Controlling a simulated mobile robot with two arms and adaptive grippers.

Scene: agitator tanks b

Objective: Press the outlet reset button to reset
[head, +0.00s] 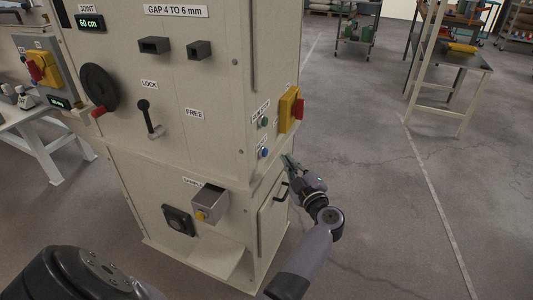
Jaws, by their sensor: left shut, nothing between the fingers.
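On the narrow right side face of the cream cabinet (215,90) are a green button (263,121) and, below it, a blue button (264,153). Their small labels are too blurred to read, so I cannot tell from the text which one is the outlet reset. My left gripper (288,161) is shut and empty. It is close to this side face, to the right of the blue button in the picture and slightly lower, with a visible gap between them. My right gripper is not in view.
A yellow box with a red switch (291,109) sticks out above my gripper. The floor (380,190) to the right is clear.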

